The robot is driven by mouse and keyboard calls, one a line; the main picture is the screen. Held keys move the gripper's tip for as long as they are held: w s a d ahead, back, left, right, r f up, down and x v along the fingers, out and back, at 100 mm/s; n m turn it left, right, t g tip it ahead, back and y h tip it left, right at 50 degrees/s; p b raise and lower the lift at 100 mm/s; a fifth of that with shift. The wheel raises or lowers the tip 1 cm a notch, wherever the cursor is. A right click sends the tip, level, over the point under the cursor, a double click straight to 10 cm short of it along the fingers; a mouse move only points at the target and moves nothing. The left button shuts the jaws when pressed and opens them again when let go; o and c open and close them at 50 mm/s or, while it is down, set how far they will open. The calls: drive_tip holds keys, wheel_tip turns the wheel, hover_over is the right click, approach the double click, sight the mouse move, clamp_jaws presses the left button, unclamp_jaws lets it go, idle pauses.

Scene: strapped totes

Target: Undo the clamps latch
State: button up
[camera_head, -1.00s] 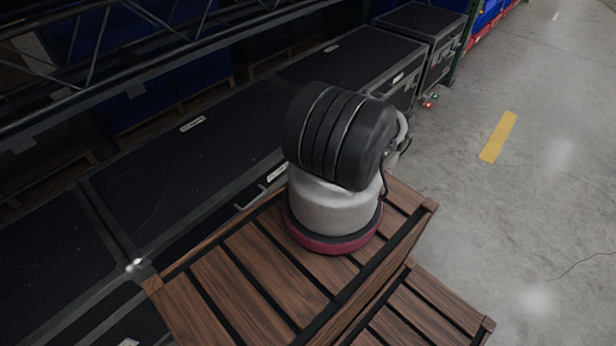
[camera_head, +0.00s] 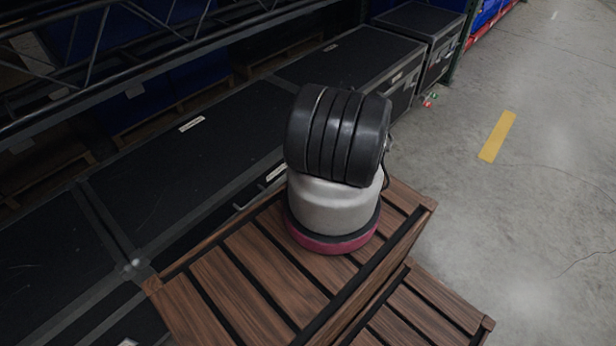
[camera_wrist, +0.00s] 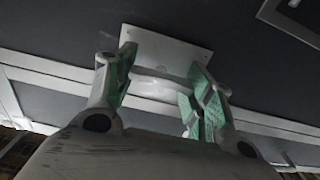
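In the wrist view, a pale metal latch plate (camera_wrist: 163,45) is fixed to the side of a black case (camera_wrist: 235,30). My gripper (camera_wrist: 160,76) is open, with one green-padded finger on each side of this bar. Whether the pads touch the bar cannot be told. In the head view my arm's dark ribbed joint and pale base stand in front of the cases, and my gripper is hidden there.
In the head view, long black cases (camera_head: 190,165) with metal edges line the rack. Slatted wood (camera_head: 265,265) lies under my arm. A dark truss (camera_head: 150,50) crosses the upper left. Concrete floor (camera_head: 540,190) with a yellow stripe (camera_head: 497,137) is free at right.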

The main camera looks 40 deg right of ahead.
drive_tip(key=shift+n, duration=0.8)
drive_tip(key=o, duration=1)
drive_tip(key=shift+o, duration=0.2)
drive_tip(key=shift+s, duration=0.1)
drive_tip(key=s, duration=1.1)
drive_tip(key=shift+s+d, duration=0.4)
drive_tip(key=shift+d, duration=0.05)
